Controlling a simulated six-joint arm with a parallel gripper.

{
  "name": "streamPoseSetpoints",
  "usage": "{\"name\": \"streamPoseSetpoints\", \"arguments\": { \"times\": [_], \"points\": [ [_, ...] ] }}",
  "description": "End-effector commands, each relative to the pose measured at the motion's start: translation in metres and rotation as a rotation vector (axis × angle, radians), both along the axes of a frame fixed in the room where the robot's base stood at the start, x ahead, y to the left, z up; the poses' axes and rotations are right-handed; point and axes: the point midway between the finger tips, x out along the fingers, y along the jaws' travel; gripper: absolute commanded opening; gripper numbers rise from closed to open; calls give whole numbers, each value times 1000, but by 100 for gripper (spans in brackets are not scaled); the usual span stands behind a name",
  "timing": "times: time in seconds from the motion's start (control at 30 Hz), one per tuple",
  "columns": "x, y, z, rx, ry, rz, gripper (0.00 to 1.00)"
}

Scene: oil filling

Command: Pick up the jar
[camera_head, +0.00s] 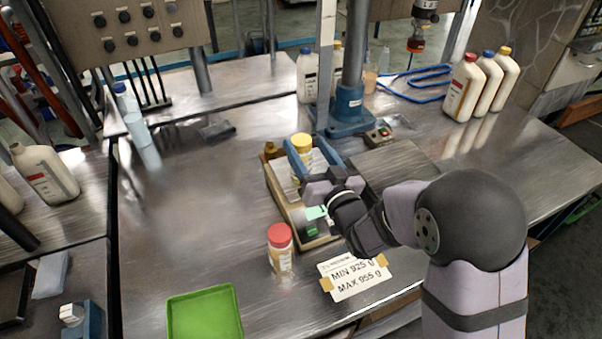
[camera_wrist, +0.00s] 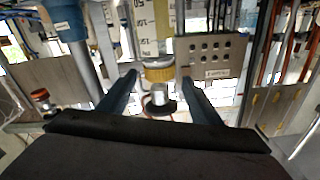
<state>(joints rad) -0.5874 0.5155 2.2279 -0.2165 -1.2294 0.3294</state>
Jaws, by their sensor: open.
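A jar with a yellow lid (camera_head: 301,140) stands upright at the wooden tray in the middle of the table. My gripper (camera_head: 308,152) is open, its two blue fingers at the jar, one to each side in the picture. In the wrist view a yellow lid (camera_wrist: 158,70) shows between the open fingertips (camera_wrist: 159,78). I cannot tell whether the fingers touch the jar. A second jar with a red lid (camera_head: 280,248) stands upright on the bare table, left of and nearer than my arm.
The wooden tray (camera_head: 281,198) lies under my gripper. A green tray (camera_head: 205,313) is at the front. A blue stand (camera_head: 349,108) rises behind the gripper. White bottles (camera_head: 483,88) stand at the back right. The table's left middle is clear.

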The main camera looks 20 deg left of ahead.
Motion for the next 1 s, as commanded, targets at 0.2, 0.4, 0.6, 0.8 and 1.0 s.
{"name": "streamPoseSetpoints", "arguments": {
  "times": [0.2,0.4,0.6,0.8,1.0],
  "points": [
    [2,2,-13,-165,-111,-14,59],
    [2,3,-16,-210,-143,-14,59],
    [7,9,-15,-209,-142,-14,59],
    [17,18,-15,-208,-141,-14,59],
    [19,20,-15,-208,-139,-15,59]
  ]
}}
